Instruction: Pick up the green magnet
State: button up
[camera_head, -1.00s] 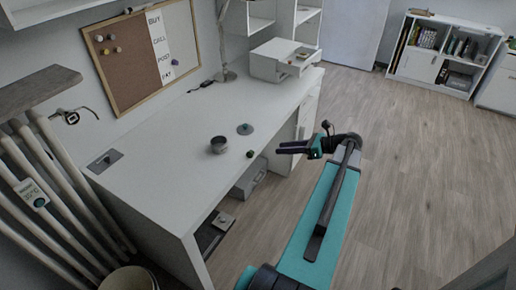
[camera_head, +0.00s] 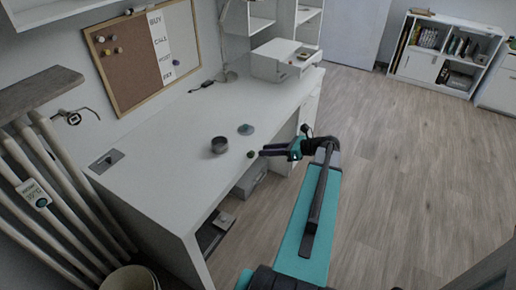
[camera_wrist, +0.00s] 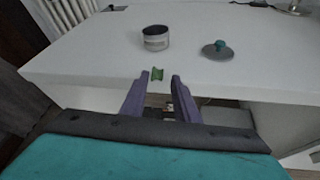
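The green magnet (camera_wrist: 157,74) is a small spool-shaped piece near the front edge of the white desk. In the head view it is a dark green dot (camera_head: 251,154) just left of my gripper. My gripper (camera_head: 262,152) is at the desk's edge, its fingers pointing at the magnet. In the wrist view my gripper (camera_wrist: 160,76) is open, and the magnet sits straight ahead, between or just beyond the fingertips. I cannot tell whether either finger touches it.
A grey metal cup (camera_head: 219,145) and a round lid with a teal knob (camera_head: 246,129) stand on the white desk (camera_head: 160,170) behind the magnet. A white drawer box (camera_head: 270,68) is at the far end. A corkboard (camera_head: 125,65) hangs on the wall.

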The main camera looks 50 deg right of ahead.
aim_at(252, 152)
jog(key=shift+w+a+f, duration=0.2)
jog(key=shift+w, duration=0.25)
jog(key=shift+p+x, duration=0.7)
jog(key=shift+x, duration=1.85)
jog(key=shift+a, duration=0.1)
jog(key=shift+s, duration=0.1)
jog(key=shift+c, duration=0.3)
grip_shut()
